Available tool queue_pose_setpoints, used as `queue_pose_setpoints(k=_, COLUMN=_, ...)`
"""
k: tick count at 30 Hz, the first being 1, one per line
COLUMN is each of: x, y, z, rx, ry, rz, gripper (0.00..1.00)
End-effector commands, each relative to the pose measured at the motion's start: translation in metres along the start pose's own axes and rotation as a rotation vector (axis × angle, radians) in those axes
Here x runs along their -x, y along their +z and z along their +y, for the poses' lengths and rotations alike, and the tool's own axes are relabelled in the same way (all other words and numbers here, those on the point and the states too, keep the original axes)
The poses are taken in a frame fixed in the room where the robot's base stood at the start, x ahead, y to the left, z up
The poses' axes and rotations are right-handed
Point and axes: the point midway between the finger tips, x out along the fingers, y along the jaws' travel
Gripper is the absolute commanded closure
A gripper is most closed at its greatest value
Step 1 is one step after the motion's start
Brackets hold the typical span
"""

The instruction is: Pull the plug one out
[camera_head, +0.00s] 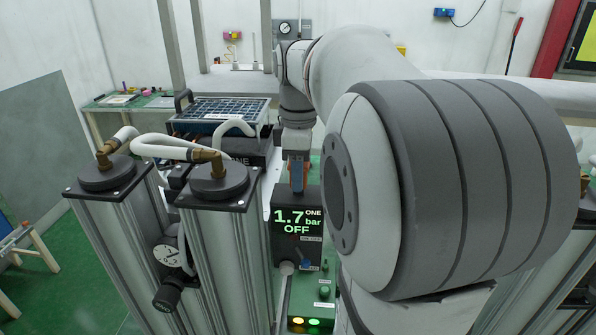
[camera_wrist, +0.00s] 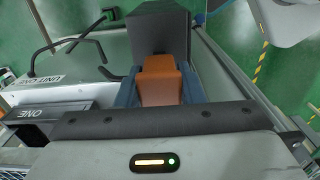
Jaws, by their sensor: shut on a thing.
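The orange plug (camera_wrist: 160,82) sits between the blue fingers of my gripper (camera_wrist: 158,92) in the wrist view. My gripper is shut on it. In the head view my gripper (camera_head: 297,176) points down, just above and behind the dark display box (camera_head: 280,240), which reads "1.7 bar ONE OFF". In the wrist view a dark block (camera_wrist: 160,28) lies directly beyond the plug. The plug's far end and any socket are hidden, so I cannot tell whether it is still seated.
Two metal columns with black caps (camera_head: 220,185) and white hoses stand left of the display box. A black unit labelled ONE (camera_head: 240,160) with a solar-like panel (camera_head: 222,108) stands behind them. A green box with lit lamps (camera_head: 306,300) is below the display.

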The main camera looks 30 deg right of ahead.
Motion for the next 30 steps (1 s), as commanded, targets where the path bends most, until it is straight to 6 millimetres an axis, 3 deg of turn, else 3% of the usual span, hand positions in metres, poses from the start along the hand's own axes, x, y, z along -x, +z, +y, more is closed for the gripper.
queue_pose_setpoints(k=14, x=0.0110, y=0.0001, z=0.0005, rx=-0.001, ry=0.002, rz=0.001, gripper=0.93)
queue_pose_setpoints(k=15, x=0.0104, y=0.0001, z=0.0005, rx=-0.001, ry=0.002, rz=0.001, gripper=0.64)
queue_pose_setpoints(k=24, x=0.0096, y=0.0004, z=0.0003, rx=-0.001, ry=0.001, rz=0.000, gripper=0.40)
queue_pose_setpoints(k=30, x=0.0098, y=0.0005, z=0.0003, rx=-0.001, ry=0.000, rz=0.000, gripper=0.40)
